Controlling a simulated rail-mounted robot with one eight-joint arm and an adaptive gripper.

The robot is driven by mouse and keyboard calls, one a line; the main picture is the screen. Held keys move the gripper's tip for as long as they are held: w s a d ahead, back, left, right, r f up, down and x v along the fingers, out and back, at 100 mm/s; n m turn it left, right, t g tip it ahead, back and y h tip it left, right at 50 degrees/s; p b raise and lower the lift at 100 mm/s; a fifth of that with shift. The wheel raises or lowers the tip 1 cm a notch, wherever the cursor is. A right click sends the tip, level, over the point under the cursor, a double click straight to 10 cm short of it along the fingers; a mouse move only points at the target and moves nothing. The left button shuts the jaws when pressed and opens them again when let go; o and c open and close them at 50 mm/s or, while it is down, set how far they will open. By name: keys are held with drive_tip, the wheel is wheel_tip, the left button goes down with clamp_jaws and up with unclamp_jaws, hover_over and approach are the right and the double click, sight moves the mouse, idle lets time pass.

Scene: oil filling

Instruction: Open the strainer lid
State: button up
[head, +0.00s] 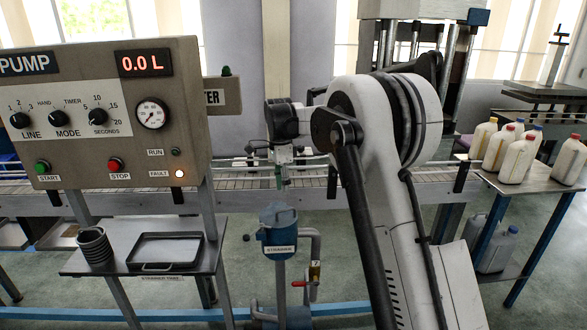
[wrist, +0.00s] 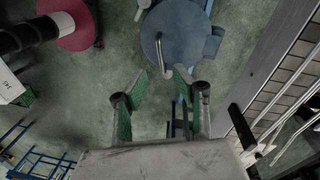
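The blue strainer (head: 279,244) stands on a pipe in the middle of the head view, with its label facing me. Its round blue lid (head: 277,214) is on top and looks closed. In the wrist view the round blue top (wrist: 185,48) lies beyond my fingertips, with a grey curved handle (wrist: 163,56) at its near left side. My gripper (head: 282,180) points down above the strainer, apart from it. In the wrist view my gripper (wrist: 160,80) has its two green-padded fingers spread, with nothing between them.
A shelf holds a black tray (head: 165,251) and stacked dark cups (head: 95,246) left of the strainer. The pump panel (head: 110,110) stands above it. A conveyor (head: 235,190) runs behind. Bottles (head: 517,158) stand on a table at right. A red-handled valve (head: 304,283) sits below the strainer.

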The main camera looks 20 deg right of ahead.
wheel_tip(320, 180, up, 7)
drive_tip(key=s+r+n+t+b, duration=0.2)
drive_tip(key=s+r+n, duration=0.3)
drive_tip(key=s, duration=0.7)
drive_tip(key=shift+s+r+t, duration=0.3)
drive_tip(key=shift+r, duration=0.2)
drive_tip(key=shift+n, duration=0.3)
